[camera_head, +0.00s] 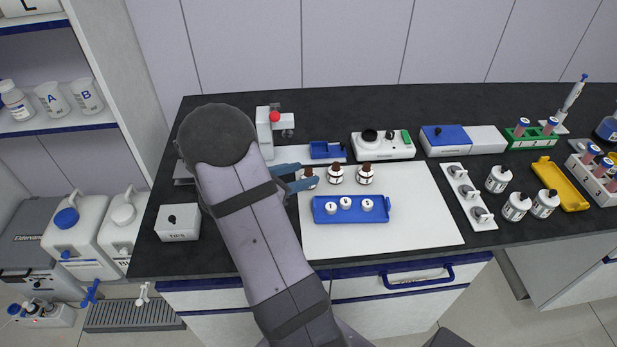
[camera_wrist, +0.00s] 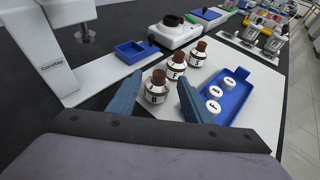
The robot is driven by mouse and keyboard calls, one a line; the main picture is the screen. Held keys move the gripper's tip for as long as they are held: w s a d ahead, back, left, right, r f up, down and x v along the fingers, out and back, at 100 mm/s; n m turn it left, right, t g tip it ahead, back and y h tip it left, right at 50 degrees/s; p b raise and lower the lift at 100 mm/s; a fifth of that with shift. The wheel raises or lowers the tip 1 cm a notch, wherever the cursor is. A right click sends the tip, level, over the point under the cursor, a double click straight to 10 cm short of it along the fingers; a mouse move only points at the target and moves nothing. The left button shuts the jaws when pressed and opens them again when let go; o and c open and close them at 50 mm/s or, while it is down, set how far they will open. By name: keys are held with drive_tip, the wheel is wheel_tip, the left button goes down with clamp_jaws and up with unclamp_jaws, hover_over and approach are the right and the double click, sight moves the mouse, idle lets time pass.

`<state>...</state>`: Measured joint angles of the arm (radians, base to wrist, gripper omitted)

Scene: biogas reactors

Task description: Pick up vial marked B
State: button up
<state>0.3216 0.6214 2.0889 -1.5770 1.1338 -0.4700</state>
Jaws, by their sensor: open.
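Three brown vials with white labels and brown caps stand upright in a row on the white mat (camera_head: 420,215). The nearest vial (camera_wrist: 156,88) has a label that looks like B, though the letter is small; it also shows in the head view (camera_head: 308,180). The middle vial (camera_wrist: 177,68) and the far vial (camera_wrist: 197,54) stand beyond it, with labels too small to read surely. My gripper (camera_wrist: 158,98) is open, its blue fingers on either side of the nearest vial. I cannot tell whether either finger touches it.
A blue tray (camera_head: 350,217) with three white lidded pieces lies in front of the vials. Behind are a small blue tray (camera_wrist: 135,50) on a white base and a white device (camera_head: 383,144). A white stand (camera_wrist: 50,45) is at left. The mat's right part is clear.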

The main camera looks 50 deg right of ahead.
sight(305, 172)
drive_tip(key=shift+p+x, duration=0.3)
drive_tip(key=shift+x, duration=1.35)
drive_tip(key=shift+w, duration=0.1)
drive_tip(key=shift+c, duration=0.7)
drive_tip(key=c, duration=0.8)
